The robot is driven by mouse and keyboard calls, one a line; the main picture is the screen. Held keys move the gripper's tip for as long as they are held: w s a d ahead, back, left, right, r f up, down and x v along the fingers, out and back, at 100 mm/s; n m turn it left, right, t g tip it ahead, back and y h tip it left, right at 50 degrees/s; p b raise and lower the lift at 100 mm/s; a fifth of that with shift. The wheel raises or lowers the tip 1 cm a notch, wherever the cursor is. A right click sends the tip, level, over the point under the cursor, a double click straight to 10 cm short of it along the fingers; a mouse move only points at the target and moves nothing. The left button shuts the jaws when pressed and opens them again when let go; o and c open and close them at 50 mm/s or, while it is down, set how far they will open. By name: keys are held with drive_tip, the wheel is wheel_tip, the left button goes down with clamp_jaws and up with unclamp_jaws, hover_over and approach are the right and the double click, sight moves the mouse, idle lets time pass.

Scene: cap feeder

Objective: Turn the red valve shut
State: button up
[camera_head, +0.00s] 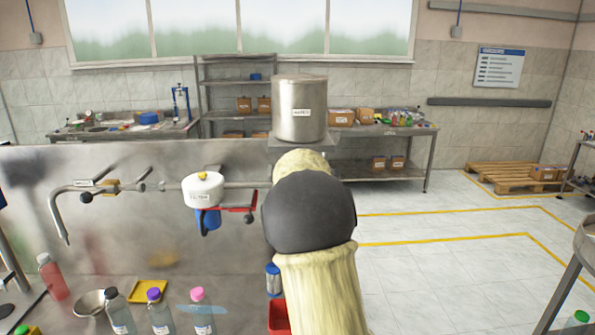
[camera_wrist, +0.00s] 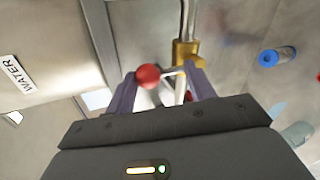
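In the wrist view, a valve has a brass body (camera_wrist: 186,52) on a steel pipe and a pale lever ending in a red ball knob (camera_wrist: 148,76). My gripper (camera_wrist: 162,76) has its two fingers apart, with the knob near the left finger and the brass body near the right finger. The lever crosses the space between them. I cannot tell whether either finger touches it. In the head view my own arm hides the gripper and the brass body. A red bar (camera_head: 235,208) shows beside the filter; I cannot tell whether it belongs to this valve.
A tank (camera_head: 300,110) stands behind my arm; the wrist view shows a WATER label (camera_wrist: 15,74). A white filter (camera_head: 203,190) and a spout (camera_head: 62,215) are on the pipe at left. Several bottles, a funnel (camera_head: 90,302) and a yellow tray (camera_head: 148,291) are on the bench.

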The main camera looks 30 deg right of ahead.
drive_tip(key=o, duration=0.4)
drive_tip(key=shift+w+f, duration=0.1)
drive_tip(key=shift+f, duration=0.25)
drive_tip(key=shift+c, duration=0.2)
drive_tip(key=shift+o, duration=0.5)
drive_tip(key=shift+w+d, duration=0.1)
drive_tip(key=shift+w, duration=0.15)
drive_tip(key=b+v, duration=0.2)
drive_tip(key=v, duration=1.5)
drive_tip(key=shift+s+r+b, duration=0.2)
drive_tip(key=shift+s+b, duration=0.1)
drive_tip(key=shift+b, duration=0.1)
drive_tip(key=s+a+f+m+g+y, duration=0.2)
drive_tip(key=s+a+f+m, duration=0.3)
drive_tip(key=f, duration=0.5)
drive_tip(key=s+a+f+m+g+y, duration=0.1)
drive_tip(key=s+a+f+m+g, duration=0.3)
drive_tip(key=s+f, duration=0.4)
drive_tip(key=s+a+f+m+g+y, duration=0.2)
drive_tip(key=s+a+f+m, duration=0.4)
drive_tip(key=f, duration=0.7)
drive_tip(key=shift+s+a+m+g+y, duration=0.3)
drive_tip(key=shift+s+a+g, duration=0.45)
drive_tip(key=shift+a+g, duration=0.15)
